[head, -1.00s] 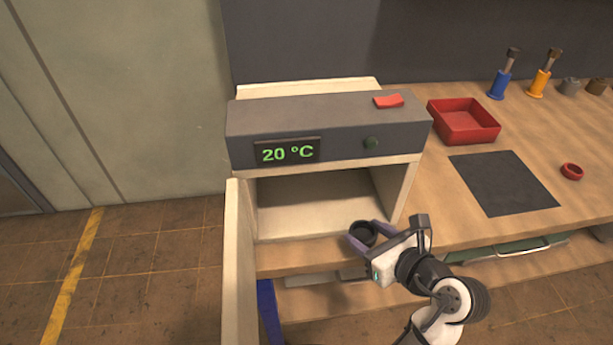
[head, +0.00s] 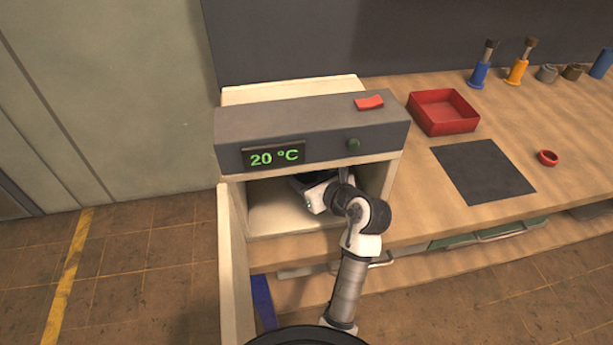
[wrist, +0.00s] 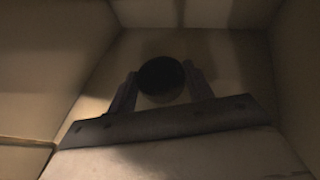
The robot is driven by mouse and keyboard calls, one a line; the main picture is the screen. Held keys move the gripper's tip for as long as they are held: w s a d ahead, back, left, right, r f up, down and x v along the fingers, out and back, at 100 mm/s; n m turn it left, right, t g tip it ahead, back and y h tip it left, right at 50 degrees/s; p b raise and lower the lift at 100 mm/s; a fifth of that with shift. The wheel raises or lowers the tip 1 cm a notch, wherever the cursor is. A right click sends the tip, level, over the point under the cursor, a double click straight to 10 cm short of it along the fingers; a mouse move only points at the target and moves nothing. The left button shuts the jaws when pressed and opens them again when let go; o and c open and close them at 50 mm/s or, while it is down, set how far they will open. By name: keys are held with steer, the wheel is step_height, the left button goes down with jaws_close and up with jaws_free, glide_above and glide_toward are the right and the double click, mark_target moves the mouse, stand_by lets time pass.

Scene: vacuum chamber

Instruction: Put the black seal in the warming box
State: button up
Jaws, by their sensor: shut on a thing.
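The warming box (head: 310,128) stands on the bench with its door (head: 232,270) open on the left and its display reading 20 °C. My gripper is inside the box; its fingers are hidden by the box top in the head view. In the dim wrist view, my gripper (wrist: 161,88) is shut on the black seal (wrist: 161,76), a dark round piece between the two fingers. The box's inner walls surround them. I cannot tell whether the seal touches the box floor (head: 265,222).
A red tray (head: 443,128), a dark mat (head: 484,170) and a small red ring (head: 547,158) are on the bench to the right. Blue and orange tools (head: 517,68) stand further back. A red switch (head: 369,103) is on the box top. The open door bounds the left side.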

steer(key=shift+w+a+f, duration=0.35)
steer(key=shift+w+f, duration=0.15)
steer(key=shift+f, duration=0.25)
steer(key=shift+f, duration=0.2)
steer(key=o, duration=1)
